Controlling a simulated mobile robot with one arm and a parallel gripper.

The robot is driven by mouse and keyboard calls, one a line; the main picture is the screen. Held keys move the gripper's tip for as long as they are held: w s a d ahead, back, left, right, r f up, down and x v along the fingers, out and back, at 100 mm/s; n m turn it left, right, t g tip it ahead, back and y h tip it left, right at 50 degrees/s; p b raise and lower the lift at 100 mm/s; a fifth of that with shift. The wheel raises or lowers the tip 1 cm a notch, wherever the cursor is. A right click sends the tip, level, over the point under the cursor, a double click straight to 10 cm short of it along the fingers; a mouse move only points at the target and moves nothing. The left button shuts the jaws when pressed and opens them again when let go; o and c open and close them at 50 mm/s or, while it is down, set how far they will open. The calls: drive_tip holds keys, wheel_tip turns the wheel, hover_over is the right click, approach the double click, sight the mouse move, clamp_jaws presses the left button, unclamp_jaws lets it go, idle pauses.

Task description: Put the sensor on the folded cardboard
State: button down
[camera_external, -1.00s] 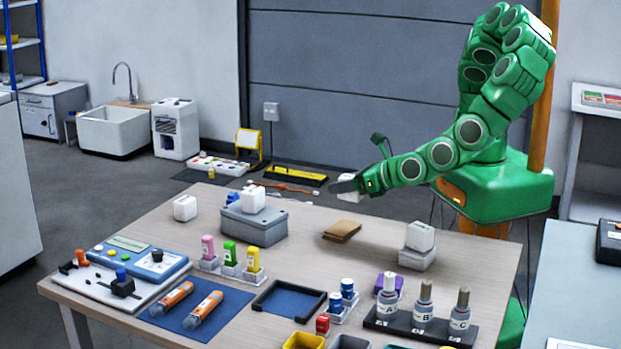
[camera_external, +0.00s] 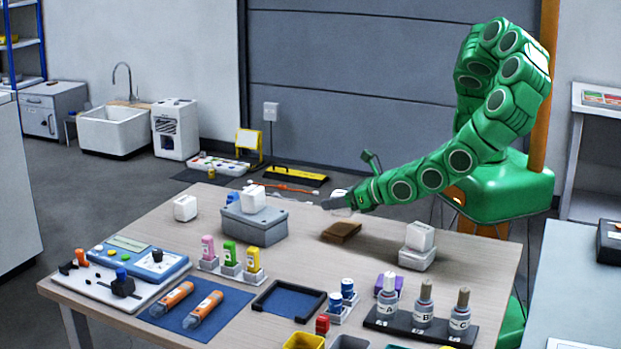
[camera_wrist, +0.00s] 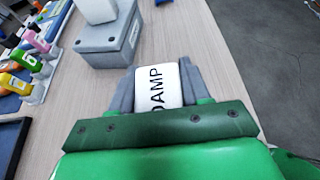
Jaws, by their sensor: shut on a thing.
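My gripper (camera_external: 338,203) is shut on a white block-shaped sensor (camera_wrist: 165,87) with dark lettering that reads "DAMP" in the wrist view. In the external view the held sensor is mostly hidden by the fingers. The folded cardboard (camera_external: 341,232) is a small brown folded piece lying flat on the table toward its back edge. My gripper is above it with a gap between, and the cardboard looks shaded. The cardboard cannot be seen in the wrist view.
A grey box (camera_external: 262,229) with a white block (camera_external: 253,199) on top stands left of the cardboard. Another white block (camera_external: 185,208) stands farther left. Stacked white blocks (camera_external: 419,246) stand to the right. Dropper bottles (camera_external: 423,307) are in front. Bare table surrounds the cardboard.

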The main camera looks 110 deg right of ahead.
sight(342, 211)
drive_tip(key=shift+f, duration=1.85)
drive_tip(key=shift+f, duration=0.1)
drive_tip(key=c, duration=0.5)
unclamp_jaws()
drive_tip(key=shift+v, duration=6.1)
drive_tip(key=shift+w, duration=0.1)
